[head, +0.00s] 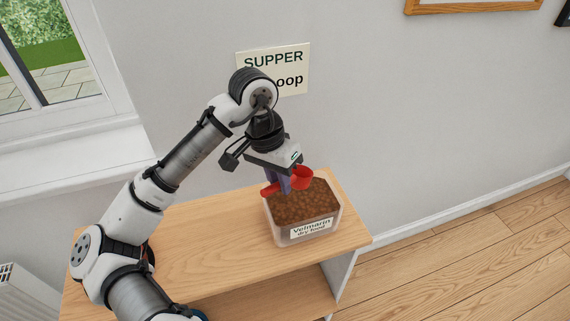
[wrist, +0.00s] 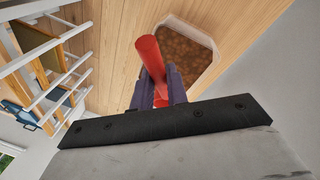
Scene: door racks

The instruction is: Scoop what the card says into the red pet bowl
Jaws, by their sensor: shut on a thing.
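My gripper (head: 284,185) is shut on a red scoop (head: 303,178) and holds it above the left side of a clear tub (head: 277,235). The tub is full of brown dry food and its label reads "Velmarin dry food". In the wrist view the scoop's red handle (wrist: 149,55) sits between my gripper's fingers (wrist: 160,88), and the tub (wrist: 212,45) is behind it. I cannot tell whether the scoop holds food. The card (head: 292,62) on the wall reads "SUPPER" and ends in "oop"; my arm hides the rest. No red pet bowl shows in either view.
The tub stands near the right end of a wooden bench (head: 190,225) with a lower shelf. A window is at the left. A white rack (wrist: 45,60) shows at the left of the wrist view. The floor at the right is clear.

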